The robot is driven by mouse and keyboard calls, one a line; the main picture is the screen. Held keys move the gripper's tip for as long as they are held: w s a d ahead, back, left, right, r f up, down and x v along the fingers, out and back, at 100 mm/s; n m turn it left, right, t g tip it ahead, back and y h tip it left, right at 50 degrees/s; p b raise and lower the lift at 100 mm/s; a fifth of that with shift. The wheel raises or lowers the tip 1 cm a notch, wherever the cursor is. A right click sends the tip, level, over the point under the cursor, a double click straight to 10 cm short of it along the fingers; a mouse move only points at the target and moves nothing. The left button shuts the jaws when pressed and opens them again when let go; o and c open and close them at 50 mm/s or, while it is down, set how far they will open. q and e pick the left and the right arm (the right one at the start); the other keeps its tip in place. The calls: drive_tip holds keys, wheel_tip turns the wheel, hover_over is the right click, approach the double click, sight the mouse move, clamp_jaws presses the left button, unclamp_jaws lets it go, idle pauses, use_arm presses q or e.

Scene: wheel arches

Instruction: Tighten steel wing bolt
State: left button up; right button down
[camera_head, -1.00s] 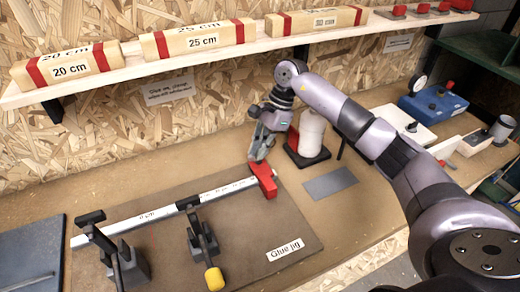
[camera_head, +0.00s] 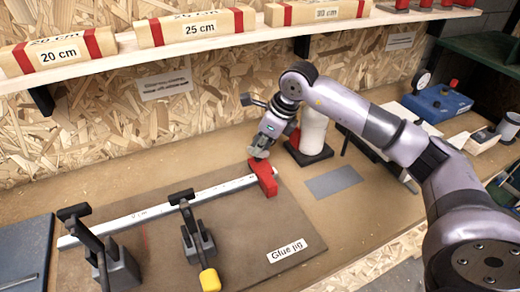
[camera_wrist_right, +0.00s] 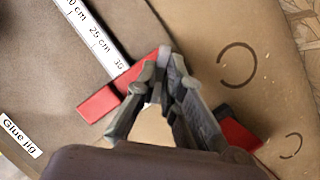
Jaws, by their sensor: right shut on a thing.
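The red stop block (camera_head: 263,178) sits at the right end of the white ruler rail (camera_head: 150,210) on the brown glue jig board (camera_head: 240,225). It also shows in the right wrist view (camera_wrist_right: 98,104), beside the ruler's 30 cm end. My right gripper (camera_head: 258,153) is at the far end of this block, pointing down. In the right wrist view its fingers (camera_wrist_right: 164,72) are closed together over the block's end. The steel wing bolt is mostly hidden between them; I cannot make out its wings or its angle. My left gripper is not in view.
Two black toggle clamps (camera_head: 198,242) (camera_head: 118,265) stand along the rail, one with a yellow tip. A white bottle (camera_head: 313,130) on a black base stands just behind my right gripper. A grey plate (camera_head: 333,182) lies to the right. A shelf (camera_head: 120,65) with wooden blocks runs above.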

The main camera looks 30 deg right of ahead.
drive_tip(key=m+h+b, duration=0.1)
drive_tip(key=m, duration=0.1)
drive_tip(key=m+b, duration=0.1)
drive_tip(key=m, duration=0.2)
drive_tip(key=shift+a+t+h, duration=0.1)
drive_tip(key=shift+t+h, duration=0.3)
drive_tip(key=shift+r+m+h+b, duration=0.15)
drive_tip(key=shift+m+h+b, duration=0.4)
drive_tip(key=shift+m, duration=0.65)
drive_tip(key=shift+w+r+m, duration=0.1)
drive_tip(key=shift+r+m, duration=0.05)
drive_tip(key=shift+m, duration=0.15)
drive_tip(key=c, duration=2.1)
unclamp_jaws()
drive_tip(key=o, duration=0.4)
drive_tip(key=shift+f, duration=0.2)
drive_tip(key=shift+s+r, duration=0.1)
drive_tip(key=shift+s, duration=0.1)
drive_tip(key=v, duration=1.1)
drive_tip(key=shift+s+r, duration=0.2)
drive_tip(key=shift+r, duration=0.15)
